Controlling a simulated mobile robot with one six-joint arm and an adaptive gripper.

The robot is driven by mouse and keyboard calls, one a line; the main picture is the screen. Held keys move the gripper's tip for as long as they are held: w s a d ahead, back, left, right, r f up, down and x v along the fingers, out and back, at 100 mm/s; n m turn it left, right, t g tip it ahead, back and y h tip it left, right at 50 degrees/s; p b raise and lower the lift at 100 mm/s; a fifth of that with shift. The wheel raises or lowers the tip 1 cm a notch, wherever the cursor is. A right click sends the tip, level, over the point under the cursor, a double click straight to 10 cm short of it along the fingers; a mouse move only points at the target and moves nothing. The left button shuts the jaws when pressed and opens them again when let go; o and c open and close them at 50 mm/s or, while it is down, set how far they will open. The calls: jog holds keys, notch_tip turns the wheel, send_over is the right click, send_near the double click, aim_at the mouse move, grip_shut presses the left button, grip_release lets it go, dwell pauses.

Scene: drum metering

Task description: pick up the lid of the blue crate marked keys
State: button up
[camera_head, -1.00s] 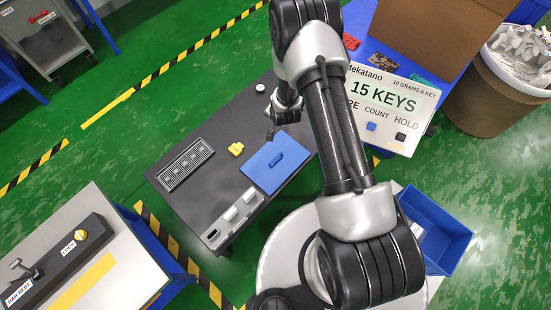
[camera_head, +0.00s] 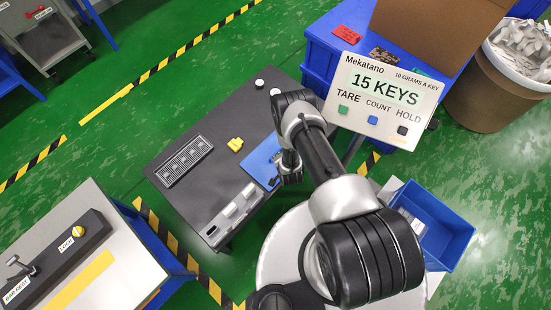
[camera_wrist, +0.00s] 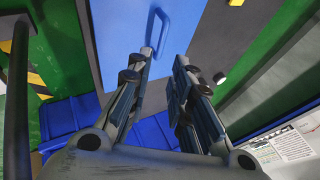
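The blue lid (camera_head: 259,162) lies flat on the dark worktable, with my arm covering its right part. In the wrist view the lid (camera_wrist: 115,35) fills the upper middle, with its blue bar handle (camera_wrist: 153,28) near its right edge. My gripper (camera_wrist: 164,57) is open and empty, its two fingers apart and pointing toward the handle, which shows just beyond the fingertips. In the head view my gripper (camera_head: 285,180) is over the lid's right side. Whether it touches the lid cannot be told. No "keys" marking is readable on a crate.
The dark worktable (camera_head: 222,122) also holds a slotted grey tray (camera_head: 185,162), a yellow piece (camera_head: 236,144), a white knob (camera_head: 259,84) and grey blocks. An open blue bin (camera_head: 440,225) is at the right. A scale display (camera_head: 380,100) reads 15 KEYS.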

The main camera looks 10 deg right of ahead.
jog(key=b+x, duration=0.2)
jog(key=x, duration=0.4)
jog(key=shift+w+f+b, duration=0.15)
jog(key=shift+f+b, duration=0.1)
jog(key=shift+b, duration=0.05)
jog(key=b+x, duration=0.1)
jog(key=x, duration=0.1)
jog(key=b+x, duration=0.2)
jog(key=x, duration=0.1)
jog(key=shift+a, duration=0.25)
jog(key=shift+f, duration=0.1)
jog(key=shift+c, duration=0.4)
grip_shut()
